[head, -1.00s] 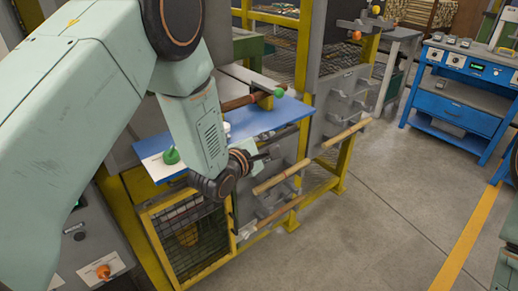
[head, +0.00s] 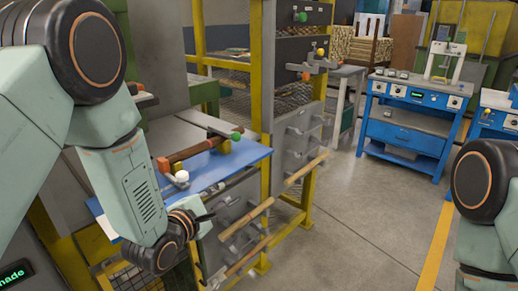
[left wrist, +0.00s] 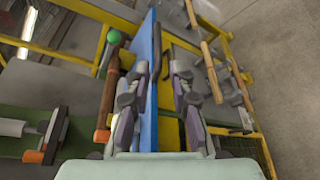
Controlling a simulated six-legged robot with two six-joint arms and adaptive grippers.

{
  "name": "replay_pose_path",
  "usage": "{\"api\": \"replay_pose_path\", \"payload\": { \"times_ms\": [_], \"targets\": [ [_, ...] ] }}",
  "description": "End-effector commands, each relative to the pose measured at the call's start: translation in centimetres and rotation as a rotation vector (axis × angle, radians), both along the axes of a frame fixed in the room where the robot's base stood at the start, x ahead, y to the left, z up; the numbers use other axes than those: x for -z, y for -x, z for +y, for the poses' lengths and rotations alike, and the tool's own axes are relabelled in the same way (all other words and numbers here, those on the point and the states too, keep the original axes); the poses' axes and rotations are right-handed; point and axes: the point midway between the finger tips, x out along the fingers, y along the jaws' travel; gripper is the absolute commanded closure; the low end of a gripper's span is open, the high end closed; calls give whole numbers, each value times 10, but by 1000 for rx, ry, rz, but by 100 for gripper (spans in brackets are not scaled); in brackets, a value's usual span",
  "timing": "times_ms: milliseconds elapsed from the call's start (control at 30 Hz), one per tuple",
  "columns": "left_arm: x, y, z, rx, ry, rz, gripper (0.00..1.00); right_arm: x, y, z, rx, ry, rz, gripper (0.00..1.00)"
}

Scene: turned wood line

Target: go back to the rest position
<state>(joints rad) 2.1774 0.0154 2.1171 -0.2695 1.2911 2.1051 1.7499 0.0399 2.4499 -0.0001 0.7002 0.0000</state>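My left gripper (head: 204,217) hangs at the end of the pale green arm, in front of the blue tabletop (head: 225,165). In the left wrist view its two fingers (left wrist: 169,65) stand apart with nothing held between them; the edge of the blue tabletop (left wrist: 149,75) shows behind them. A brown turned wood piece (head: 198,150) lies over the tabletop, with a green knob at its right end. My right arm (head: 485,200) shows at the right edge, but its gripper is out of view.
Pale wooden rods (head: 246,217) rest on the grey rack right of my left gripper. A yellow frame post (head: 266,80) stands behind. A blue workbench (head: 405,130) stands at the back right. The grey floor (head: 350,220) between is clear.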

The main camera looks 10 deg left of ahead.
Motion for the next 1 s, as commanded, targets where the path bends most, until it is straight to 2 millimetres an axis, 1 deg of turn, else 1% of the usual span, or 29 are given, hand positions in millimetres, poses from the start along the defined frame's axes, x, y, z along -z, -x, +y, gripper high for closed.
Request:
{"api": "replay_pose_path", "payload": {
  "times_ms": [67,167,333,467,567,667,767,867,900,967,1000],
  "targets": [
    [2,0,0,18,-79,-10,78,0,0,0,0,0,0,100],
    [11,3,3,52,-255,-13,78,0,0,0,0,0,0,100],
    [36,19,10,139,-592,22,78,0,0,0,0,0,0,100],
    [64,40,17,240,-837,79,78,0,0,0,0,0,0,100],
    [90,63,23,346,-1014,134,78,1,0,0,0,0,0,100],
    [119,92,28,477,-1175,195,78,1,0,0,0,0,0,100],
    [148,128,34,637,-1318,258,78,2,0,0,0,0,0,100],
    [177,171,40,829,-1434,320,78,3,0,0,0,0,0,100],
    [189,193,42,920,-1470,348,78,4,0,0,0,0,0,100],
    [206,228,45,1062,-1511,386,78,5,0,0,0,0,0,100],
    [216,252,47,1155,-1523,411,78,5,0,0,0,0,0,100]
  ]
}}
